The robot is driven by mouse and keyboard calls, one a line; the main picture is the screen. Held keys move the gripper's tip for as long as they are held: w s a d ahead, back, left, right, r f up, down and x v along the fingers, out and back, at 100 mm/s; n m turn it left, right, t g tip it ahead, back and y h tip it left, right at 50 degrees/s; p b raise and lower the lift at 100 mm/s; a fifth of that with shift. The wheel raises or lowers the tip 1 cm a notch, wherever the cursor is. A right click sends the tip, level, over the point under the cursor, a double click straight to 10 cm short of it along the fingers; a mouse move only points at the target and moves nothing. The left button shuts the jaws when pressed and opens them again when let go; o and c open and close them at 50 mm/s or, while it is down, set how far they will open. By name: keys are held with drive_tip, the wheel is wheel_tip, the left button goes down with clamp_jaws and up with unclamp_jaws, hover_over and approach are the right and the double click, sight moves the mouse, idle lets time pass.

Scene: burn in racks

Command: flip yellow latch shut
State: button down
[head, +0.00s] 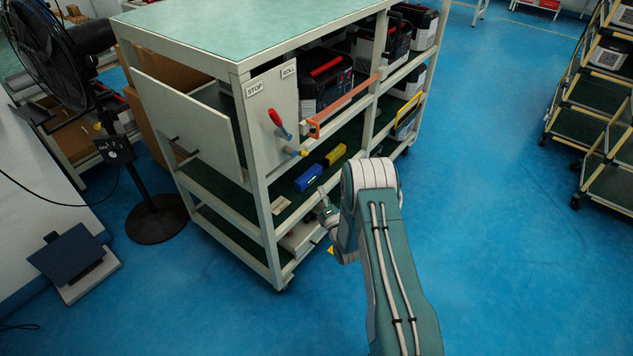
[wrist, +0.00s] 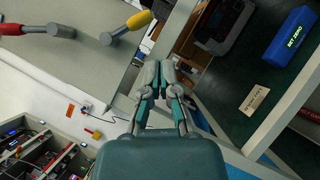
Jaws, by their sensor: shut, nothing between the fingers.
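The yellow latch (head: 295,152) is a short lever on the pale end panel of the rack, below a red-handled lever (head: 278,120). In the wrist view the yellow latch (wrist: 139,20) shows its yellow grip at the end of a grey stem, up and left of my fingertips. The red lever (wrist: 25,29) lies further left there. My gripper (wrist: 157,75) is shut and empty, with its fingers together, apart from the latch. In the head view my gripper (head: 322,194) is below and right of the latch, small and partly hidden by my arm.
STOP (head: 254,88) and ROLL (head: 289,70) labels sit above the levers. An orange bar (head: 345,103) runs along the rack front. A blue box (head: 308,178) and yellow box (head: 335,154) lie on a shelf. Blue floor (head: 480,180) is clear to the right.

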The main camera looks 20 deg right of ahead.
drive_tip(key=shift+d+f+v, duration=0.1)
drive_tip(key=shift+d+v, duration=0.05)
drive_tip(key=shift+v, duration=0.7)
drive_tip(key=shift+d+f+v, duration=0.1)
drive_tip(key=shift+v, duration=0.75)
drive_tip(key=shift+w, duration=0.15)
drive_tip(key=w+r+m+g+h, duration=0.1)
drive_tip(key=w+r+m+g, duration=0.15)
drive_tip(key=r, duration=0.55)
drive_tip(key=w+r+m+g+h, duration=0.1)
drive_tip(key=w+r+m+g, duration=0.1)
drive_tip(key=r+m, duration=0.35)
drive_tip(key=s+a+r+m+g+h, duration=0.1)
drive_tip(key=s+r+m+g, duration=0.15)
drive_tip(key=r, duration=0.45)
drive_tip(key=s+a+r+m+g, duration=0.1)
drive_tip(key=s+r+m, duration=0.1)
drive_tip(key=s+r, duration=0.35)
drive_tip(key=s+a+r+m+g, duration=0.1)
drive_tip(key=s+m, duration=0.3)
drive_tip(key=s, duration=0.6)
drive_tip(key=s+a+r+m+g, duration=0.2)
drive_tip(key=s+r+m+g, duration=0.2)
drive_tip(key=s, duration=0.7)
drive_tip(key=s+a+r+m+g, duration=0.2)
drive_tip(key=s+m, duration=0.2)
drive_tip(key=s, duration=0.7)
drive_tip(key=shift+s+r+g, duration=0.2)
drive_tip(key=shift+s+g, duration=0.05)
drive_tip(key=shift+g, duration=0.05)
